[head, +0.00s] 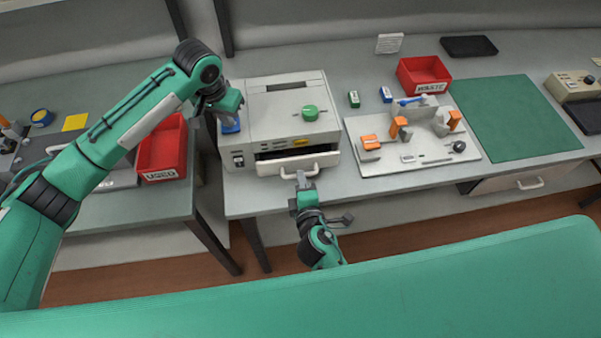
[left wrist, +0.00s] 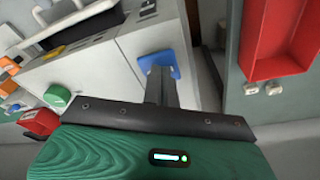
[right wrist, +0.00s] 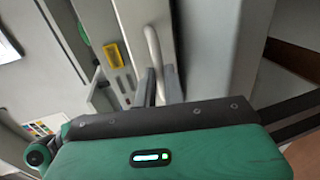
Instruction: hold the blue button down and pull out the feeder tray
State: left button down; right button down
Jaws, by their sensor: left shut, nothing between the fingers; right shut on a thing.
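The grey machine (head: 284,112) stands on the bench, with a green knob on top. Its feeder tray (head: 270,168) is at the front, with a dark gap showing above the tray front. The blue button (head: 231,128) is on the machine's left side and also shows in the left wrist view (left wrist: 159,62). My left gripper (head: 228,116) is shut and empty, its fingertips at the blue button, apparently touching it; the depth of the press cannot be told. My right gripper (head: 302,176) is shut on the tray's pale handle (right wrist: 154,48).
A red bin (head: 163,152) stands left of the machine. To the right are a pale fixture board (head: 425,155) with orange parts, a red waste bin (head: 423,75) and a green mat (head: 515,118). Floor space lies open in front of the bench.

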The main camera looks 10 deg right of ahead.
pick_arm(q)
jog(key=shift+f, duration=0.1)
pick_arm(e)
jog(key=c, duration=1.5)
grip_release()
jog(key=v, duration=1.2)
jog(key=shift+r, duration=0.1)
